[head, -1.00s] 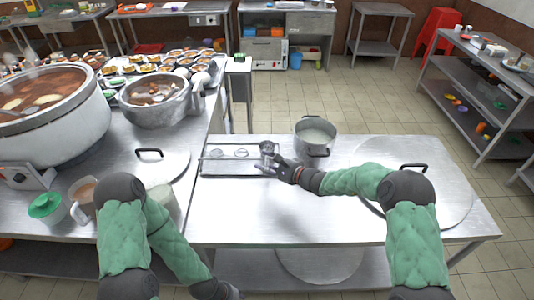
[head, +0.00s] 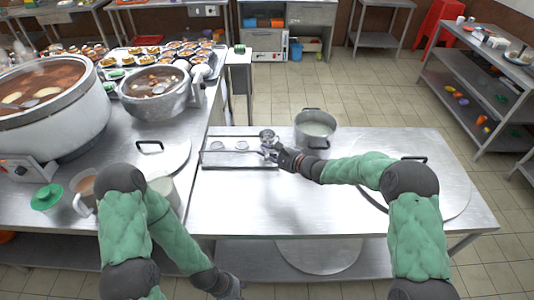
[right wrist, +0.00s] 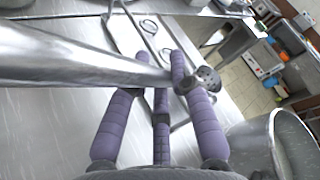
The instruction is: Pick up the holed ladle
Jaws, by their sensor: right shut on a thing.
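My right gripper (head: 274,153) is at the right end of a ladle rack (head: 224,166) on the steel table, shut on a metal ladle (head: 267,135). The ladle's round head shows just above the fingers in the head view; I cannot make out its holes there. In the right wrist view, the purple fingers (right wrist: 165,75) close at a thick shiny metal handle (right wrist: 70,62) that runs in from the left. My left gripper (head: 230,289) hangs low at the bottom edge, partly cut off; its fingers cannot be made out.
Two other ladle heads (head: 230,146) lie at the rack. A steel pot (head: 315,133) with pale liquid stands close to the right of my right gripper, also in the right wrist view (right wrist: 262,140). A round lid (head: 448,198) lies on the right. The table's front middle is clear.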

